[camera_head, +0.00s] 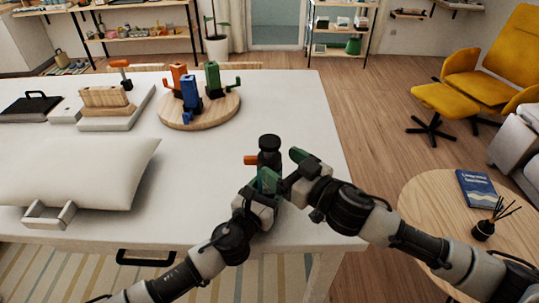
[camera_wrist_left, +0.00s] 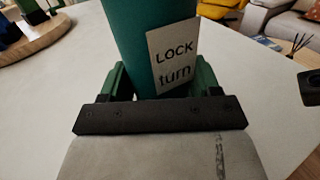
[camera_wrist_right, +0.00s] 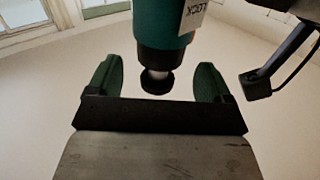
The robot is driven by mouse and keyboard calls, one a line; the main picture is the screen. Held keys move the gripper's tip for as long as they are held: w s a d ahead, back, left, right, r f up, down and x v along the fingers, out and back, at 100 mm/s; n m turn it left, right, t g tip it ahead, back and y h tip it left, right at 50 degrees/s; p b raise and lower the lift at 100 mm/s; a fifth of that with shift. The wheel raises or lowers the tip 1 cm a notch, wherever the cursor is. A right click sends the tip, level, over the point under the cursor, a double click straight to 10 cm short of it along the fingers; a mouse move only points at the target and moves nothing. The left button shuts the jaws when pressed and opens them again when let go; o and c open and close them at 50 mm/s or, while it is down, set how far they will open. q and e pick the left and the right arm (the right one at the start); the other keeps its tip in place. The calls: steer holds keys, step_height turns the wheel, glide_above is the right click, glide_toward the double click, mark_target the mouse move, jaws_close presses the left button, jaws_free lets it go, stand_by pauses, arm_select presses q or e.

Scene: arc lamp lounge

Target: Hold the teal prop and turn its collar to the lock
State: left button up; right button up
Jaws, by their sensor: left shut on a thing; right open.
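The teal prop (camera_wrist_left: 138,35) is a cylinder with a pale label reading "LOCK turn" in the left wrist view. My left gripper (camera_wrist_left: 160,80) is shut around it, one green finger on each side. In the right wrist view the prop (camera_wrist_right: 160,22) comes down from the top, with a black collar (camera_wrist_right: 162,60) and a small black end piece below a pale neck. My right gripper (camera_wrist_right: 158,75) is open, its fingers apart on both sides of the end, with visible gaps. In the head view the arms mostly hide the prop.
On the white table (camera_head: 200,228), a black upright piece (camera_head: 269,143) with an orange peg shows beside the grippers. A round board (camera_head: 172,121) holds orange, blue and green pieces. A cushion (camera_head: 70,172) lies left. A side table (camera_head: 425,200) stands right.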

mark_target(275, 164)
steer(key=shift+x, duration=2.2)
steer(key=shift+c, duration=0.3)
steer(key=c, duration=0.8)
steer(key=shift+s+a+m+t+h, duration=0.1)
steer(key=shift+m+t+h, duration=1)
steer(key=shift+h, duration=0.3)
steer(key=shift+c, duration=0.2)
steer(key=shift+m+t+h, duration=0.8)
steer(key=shift+m+h, duration=0.4)
steer(key=shift+h, duration=0.4)
steer(key=shift+d, duration=0.2)
steer(key=o, duration=0.9)
